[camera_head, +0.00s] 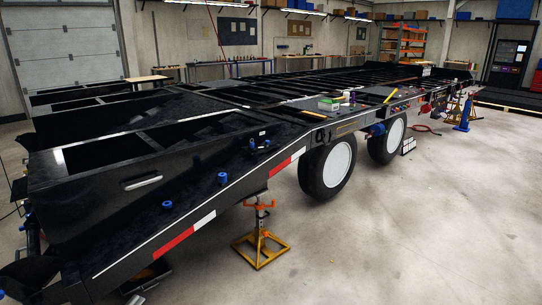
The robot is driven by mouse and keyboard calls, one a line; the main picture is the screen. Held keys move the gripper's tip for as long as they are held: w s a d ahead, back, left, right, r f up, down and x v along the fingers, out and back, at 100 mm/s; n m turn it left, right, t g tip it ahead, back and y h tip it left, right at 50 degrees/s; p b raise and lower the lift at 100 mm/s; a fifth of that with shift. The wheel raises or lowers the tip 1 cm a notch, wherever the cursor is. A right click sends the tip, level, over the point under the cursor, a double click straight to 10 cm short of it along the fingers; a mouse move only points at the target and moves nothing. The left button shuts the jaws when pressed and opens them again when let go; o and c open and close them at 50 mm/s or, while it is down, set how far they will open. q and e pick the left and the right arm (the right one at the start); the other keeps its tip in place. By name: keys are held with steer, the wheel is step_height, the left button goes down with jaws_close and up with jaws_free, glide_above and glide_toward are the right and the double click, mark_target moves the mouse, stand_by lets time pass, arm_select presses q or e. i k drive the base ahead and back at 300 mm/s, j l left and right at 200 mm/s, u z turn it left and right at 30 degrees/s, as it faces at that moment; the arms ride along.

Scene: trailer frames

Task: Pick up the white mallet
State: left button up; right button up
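I cannot make out a white mallet for certain. A small pale elongated thing (143,182) shows on the black front part of the trailer frame (105,215); I cannot tell if it is a handle, a fitting or a tool. Small items lie on the trailer's side deck farther back: a green and white box (328,104), a purple item (352,97) and a yellow stick-like item (390,95). They are too small to identify closely. Neither of my grippers can be made out in the head view.
Two wheels (339,165) (395,138) stand under the trailer's near side. An orange and yellow jack stand (260,245) is on the floor in front. Blue caps (167,205) sit on the trailer. Shelves (403,42) and workbenches line the back. The concrete floor (440,230) at right is clear.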

mark_target(346, 97)
steer(key=i+j, duration=0.1)
steer(key=i, duration=0.7)
steer(key=i+j, duration=0.1)
steer(key=i, duration=0.65)
steer(key=i+j+z, duration=0.1)
steer(key=i, duration=0.7)
steer(key=i+j+z, duration=0.25)
steer(key=i, duration=0.25)
steer(key=i+j+z, duration=0.25)
steer(key=i, duration=0.2)
steer(key=i+l+u, duration=0.15)
steer(key=u, duration=0.6)
steer(key=i+l+u, duration=0.25)
steer(key=l, duration=0.2)
steer(key=l+u, duration=0.3)
steer(key=l, duration=0.15)
steer(key=i+l+u, duration=0.1)
steer(key=l+u, duration=0.15)
steer(key=l, duration=0.25)
